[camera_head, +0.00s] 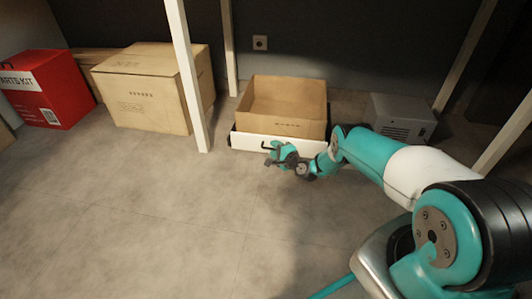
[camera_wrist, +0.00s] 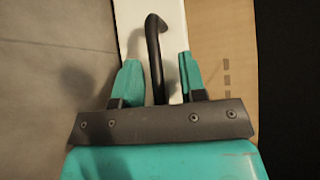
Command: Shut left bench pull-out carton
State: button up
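The open brown carton (camera_head: 285,105) sits on or in a low pull-out with a white front (camera_head: 247,141) under the bench. A black bar handle (camera_wrist: 156,45) stands out from the white front, which fills a strip of the wrist view (camera_wrist: 130,30). My gripper (camera_head: 274,152) is at this front. In the wrist view my gripper (camera_wrist: 158,68) is open, with one teal finger on each side of the handle. The fingers look apart from the bar. The carton's side shows right of the front. How far the pull-out stands out is hard to tell.
White bench legs (camera_head: 186,75) stand left of the pull-out and further back. A grey metal box (camera_head: 400,118) is close on its right. A closed carton (camera_head: 150,90) and a red box (camera_head: 50,90) stand at the left. The floor in front is clear.

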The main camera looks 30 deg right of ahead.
jog(key=shift+d, duration=0.1)
jog(key=p+v, duration=1)
jog(key=v, duration=0.7)
jog(key=shift+s+p, duration=0.2)
jog(key=shift+p, duration=0.1)
jog(key=shift+w+r, duration=0.1)
jog(key=shift+r, duration=0.1)
